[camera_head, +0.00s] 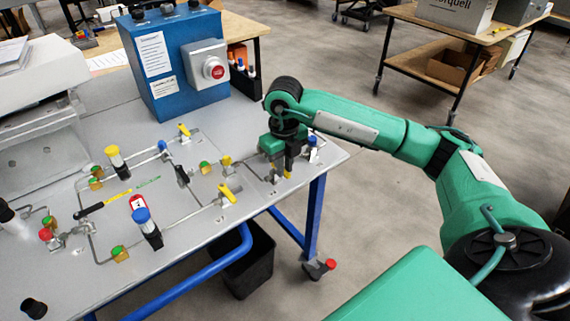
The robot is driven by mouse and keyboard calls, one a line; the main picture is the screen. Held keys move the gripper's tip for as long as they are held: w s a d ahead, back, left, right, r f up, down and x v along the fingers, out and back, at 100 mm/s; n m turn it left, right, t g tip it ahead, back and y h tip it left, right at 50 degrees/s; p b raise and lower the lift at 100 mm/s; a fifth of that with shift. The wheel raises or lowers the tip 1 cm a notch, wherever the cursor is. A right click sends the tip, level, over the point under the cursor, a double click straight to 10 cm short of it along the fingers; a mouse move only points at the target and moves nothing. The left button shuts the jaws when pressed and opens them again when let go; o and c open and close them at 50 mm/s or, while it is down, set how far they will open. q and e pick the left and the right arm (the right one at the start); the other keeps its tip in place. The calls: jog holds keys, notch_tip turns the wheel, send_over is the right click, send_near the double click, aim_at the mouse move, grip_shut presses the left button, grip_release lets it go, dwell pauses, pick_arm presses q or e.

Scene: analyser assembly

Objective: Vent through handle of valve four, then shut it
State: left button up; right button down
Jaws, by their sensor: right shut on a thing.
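My right gripper (282,172) points down over the right end of the panel and is shut on a small yellow valve handle (288,175). Only a bit of this handle shows beside the fingers; its angle is hidden. Other yellow valve handles stand on the tubing to its left: one at the back (184,130), one in the middle (225,161) and one nearer the front (229,193). I cannot read any number that marks valve four. My left gripper is not in view.
The grey bench panel (180,262) carries thin tubing and several fittings. A blue box (155,75) with a red button (215,68) stands behind. A blue-capped part (146,226) and a black-handled lever (90,209) stand on the panel. A black bin (243,265) is below.

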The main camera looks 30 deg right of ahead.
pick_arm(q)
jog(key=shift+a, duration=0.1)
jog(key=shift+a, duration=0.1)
pick_arm(e)
jog(key=c, duration=1.4)
grip_release()
jog(key=shift+r, duration=0.1)
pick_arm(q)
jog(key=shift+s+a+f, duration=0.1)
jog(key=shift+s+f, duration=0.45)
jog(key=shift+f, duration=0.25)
pick_arm(e)
notch_tip(320, 180, up, 14)
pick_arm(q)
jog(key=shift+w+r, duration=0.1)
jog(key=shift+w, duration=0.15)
pick_arm(e)
jog(key=shift+f, duration=0.2)
